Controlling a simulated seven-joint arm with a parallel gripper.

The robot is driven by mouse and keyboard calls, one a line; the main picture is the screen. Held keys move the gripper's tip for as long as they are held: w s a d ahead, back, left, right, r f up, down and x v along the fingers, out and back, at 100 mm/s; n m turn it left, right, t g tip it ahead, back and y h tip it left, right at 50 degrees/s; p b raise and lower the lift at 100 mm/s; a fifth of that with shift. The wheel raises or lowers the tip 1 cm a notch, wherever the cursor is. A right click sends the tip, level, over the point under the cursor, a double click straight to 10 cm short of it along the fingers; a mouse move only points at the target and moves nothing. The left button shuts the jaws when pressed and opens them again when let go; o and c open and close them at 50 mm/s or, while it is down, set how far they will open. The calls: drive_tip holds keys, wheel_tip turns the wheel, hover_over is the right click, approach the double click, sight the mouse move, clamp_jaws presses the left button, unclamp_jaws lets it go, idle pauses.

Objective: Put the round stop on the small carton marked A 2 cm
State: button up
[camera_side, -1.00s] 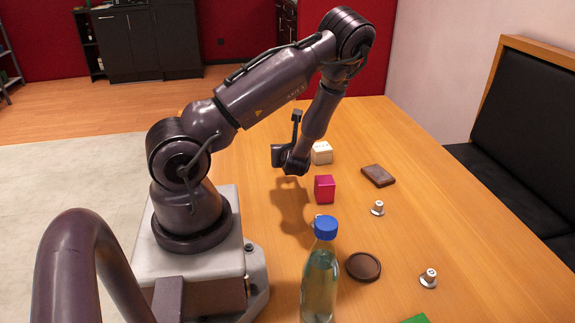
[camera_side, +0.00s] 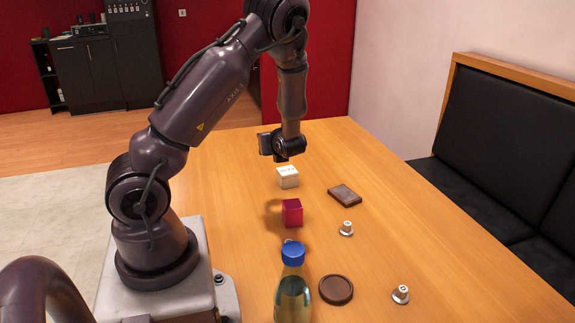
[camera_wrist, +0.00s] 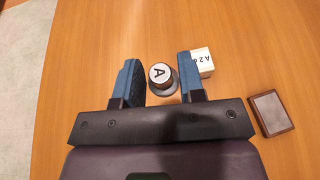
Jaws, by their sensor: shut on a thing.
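The small carton (camera_side: 288,182) is a pale box standing on the table just below my gripper (camera_side: 282,156) in the side view. In the wrist view the carton (camera_wrist: 203,64) shows a white top marked "A 2" with the rest of the text partly hidden by the right finger. My gripper (camera_wrist: 158,82) is shut on a round stop (camera_wrist: 160,74), whose pale top bears an "A" above a wider grey rim. The carton is right beside the held stop in that view. The held stop cannot be made out in the side view.
A red cube (camera_side: 292,213), a flat brown block (camera_side: 345,195), a brown disc (camera_side: 336,290) and a blue-capped bottle (camera_side: 293,290) stand on the table. Two other round stops, one nearer (camera_side: 401,295) and one farther (camera_side: 346,229), stand at right. The far table end is clear.

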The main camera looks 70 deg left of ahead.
drive_tip(key=w+a+f, duration=0.2)
drive_tip(key=w+a, duration=0.1)
drive_tip(key=a, duration=0.1)
hover_over(288, 172)
wheel_tip(288, 172, down, 6)
drive_tip(key=shift+s+r, duration=0.1)
drive_tip(key=shift+r, duration=0.1)
drive_tip(key=shift+a+f, duration=0.1)
drive_tip(key=shift+f, duration=1.7)
drive_tip(key=shift+f, duration=0.1)
drive_tip(key=o, duration=0.9)
drive_tip(key=shift+o, duration=0.2)
